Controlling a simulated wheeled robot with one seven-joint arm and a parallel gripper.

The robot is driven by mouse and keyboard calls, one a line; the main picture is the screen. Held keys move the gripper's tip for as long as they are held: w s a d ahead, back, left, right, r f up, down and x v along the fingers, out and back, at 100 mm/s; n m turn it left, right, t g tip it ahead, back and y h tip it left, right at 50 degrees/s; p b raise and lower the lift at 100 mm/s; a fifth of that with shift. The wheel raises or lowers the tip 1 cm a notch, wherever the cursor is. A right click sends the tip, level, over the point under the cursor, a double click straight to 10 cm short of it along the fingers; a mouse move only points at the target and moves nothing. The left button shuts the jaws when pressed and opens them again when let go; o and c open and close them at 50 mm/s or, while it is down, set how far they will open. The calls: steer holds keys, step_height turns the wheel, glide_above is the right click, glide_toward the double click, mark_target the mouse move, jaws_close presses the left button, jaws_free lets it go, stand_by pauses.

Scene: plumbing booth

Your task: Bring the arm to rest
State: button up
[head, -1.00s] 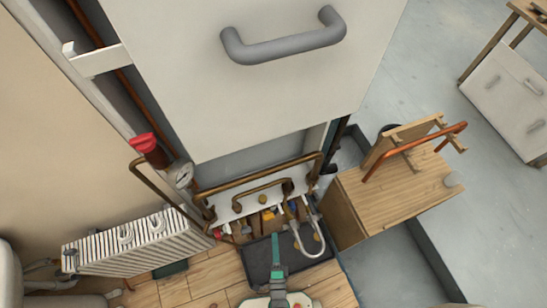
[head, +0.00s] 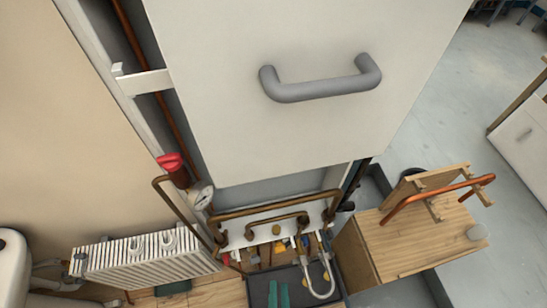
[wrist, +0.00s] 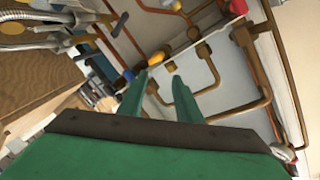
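My gripper (wrist: 158,76) has green fingers that stand apart with a gap between them, and I see nothing held. In the head view only the finger ends of my gripper (head: 278,294) show at the bottom edge, over a dark tray (head: 259,285). The rest of my arm is out of view there. In the wrist view the fingers point toward copper pipes (wrist: 207,76) on a white panel, with no clear contact.
A large white cabinet front with a grey handle (head: 320,86) fills the upper middle. A white radiator (head: 140,262) is at lower left, near a red-topped valve (head: 172,166) and a gauge (head: 201,196). A wooden bench (head: 425,240) with an orange pipe (head: 435,200) stands right.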

steer(key=s+a+r+n+g, duration=0.1)
steer(key=s+r+n, duration=0.2)
steer(key=r, duration=2.2)
steer(key=n, duration=0.5)
steer(key=shift+a+n, duration=0.3)
steer(key=shift+a, duration=0.1)
steer(key=shift+r, duration=0.1)
stand_by(4.5)
